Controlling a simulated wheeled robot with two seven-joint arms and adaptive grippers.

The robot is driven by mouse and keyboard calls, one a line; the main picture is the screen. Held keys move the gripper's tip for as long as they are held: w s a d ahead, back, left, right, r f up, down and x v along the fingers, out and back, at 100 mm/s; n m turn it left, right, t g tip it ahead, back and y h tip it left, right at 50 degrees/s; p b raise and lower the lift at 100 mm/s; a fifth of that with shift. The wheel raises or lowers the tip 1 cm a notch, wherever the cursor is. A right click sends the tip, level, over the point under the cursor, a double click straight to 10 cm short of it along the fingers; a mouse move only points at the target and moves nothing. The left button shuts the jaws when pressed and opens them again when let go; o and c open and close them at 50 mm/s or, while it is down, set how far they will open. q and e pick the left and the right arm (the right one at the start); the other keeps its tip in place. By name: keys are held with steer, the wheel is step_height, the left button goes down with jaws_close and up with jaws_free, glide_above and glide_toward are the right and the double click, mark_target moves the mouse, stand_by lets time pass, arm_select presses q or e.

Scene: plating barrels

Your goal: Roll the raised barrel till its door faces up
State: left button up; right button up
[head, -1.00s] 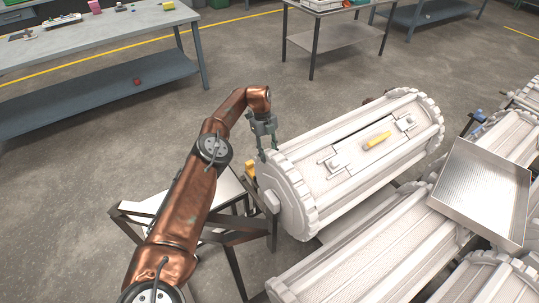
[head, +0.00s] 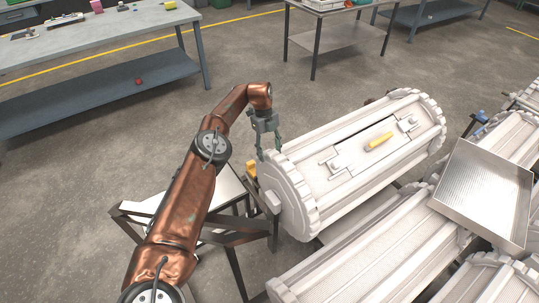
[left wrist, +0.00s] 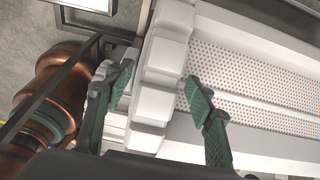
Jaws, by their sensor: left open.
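The raised barrel (head: 320,205) is white, with toothed end rims and perforated side panels. My left gripper (head: 269,157) is open at the barrel's near left end, above the toothed rim (head: 290,190). In the left wrist view the green fingers (left wrist: 160,110) stand apart on either side of the toothed rim (left wrist: 163,65); I cannot tell whether they touch it. My right gripper is not in view.
A metal tray (head: 484,190) rests on the neighbouring barrels at the right. More white barrels (head: 350,262) lie in front. A dark-framed stand (head: 185,207) is beside my left arm. Workbenches (head: 90,40) stand at the back, with open floor between.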

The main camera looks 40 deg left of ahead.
arm_select(q)
steer(key=v, duration=0.2)
steer(key=d+v, duration=0.1)
steer(key=v, duration=0.5)
steer(key=shift+s+d+r, duration=0.3)
steer(key=shift+s+d, duration=0.05)
